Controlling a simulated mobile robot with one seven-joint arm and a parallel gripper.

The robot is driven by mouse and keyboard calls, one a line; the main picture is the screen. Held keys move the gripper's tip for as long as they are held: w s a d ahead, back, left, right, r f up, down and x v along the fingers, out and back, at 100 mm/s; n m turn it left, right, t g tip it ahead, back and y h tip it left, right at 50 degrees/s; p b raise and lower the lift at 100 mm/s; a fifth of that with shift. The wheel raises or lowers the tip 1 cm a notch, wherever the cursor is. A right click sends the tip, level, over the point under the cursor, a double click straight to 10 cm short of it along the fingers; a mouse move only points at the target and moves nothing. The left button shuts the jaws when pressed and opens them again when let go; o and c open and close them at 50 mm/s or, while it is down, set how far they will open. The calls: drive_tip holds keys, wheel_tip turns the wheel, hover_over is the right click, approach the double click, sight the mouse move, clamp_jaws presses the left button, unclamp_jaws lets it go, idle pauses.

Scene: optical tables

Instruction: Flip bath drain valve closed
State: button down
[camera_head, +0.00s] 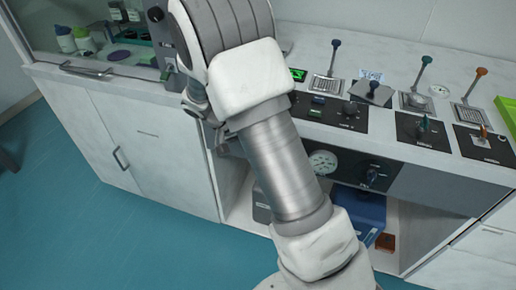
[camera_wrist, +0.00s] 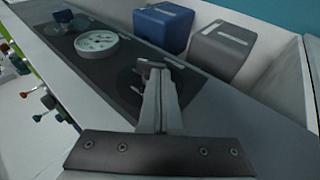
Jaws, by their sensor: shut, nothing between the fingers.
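My gripper (camera_wrist: 157,78) is shut in the wrist view, with its fingertips at a small grey valve handle (camera_wrist: 150,65) on a dark round plate. The tips overlap the handle; I cannot tell whether they touch it. Nothing shows between the fingers. A second valve with a dark blue handle (camera_head: 372,175) is on the same front panel, right of the round gauge (camera_head: 323,162); it also shows at the far end in the wrist view (camera_wrist: 63,17). No label is legible to tell which valve is the bath drain. In the head view my arm hides the gripper and the near valve.
A blue box (camera_wrist: 163,26) and a grey box (camera_wrist: 221,48) stand in the open bay below the panel. Several levers and knobs stand on the bench top (camera_head: 400,62). A glass-fronted cabinet with bottles (camera_head: 66,42) is at left. The blue floor (camera_head: 80,230) in front is clear.

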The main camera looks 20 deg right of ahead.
drive_tip(key=shift+w+a+f+n+g+h+b, duration=0.2)
drive_tip(key=shift+f+g+h, duration=0.35)
drive_tip(key=shift+h, duration=0.6)
drive_tip(key=shift+s+d+f+n+g+h+b, duration=0.1)
drive_tip(key=shift+f+n+g+h, duration=0.15)
drive_tip(key=shift+f+g+h, duration=0.65)
drive_tip(key=shift+w+a+f+n+g+h+b, duration=0.15)
drive_tip(key=shift+n+g+h, duration=0.15)
drive_tip(key=shift+h, duration=1.15)
drive_tip(key=shift+r, duration=0.15)
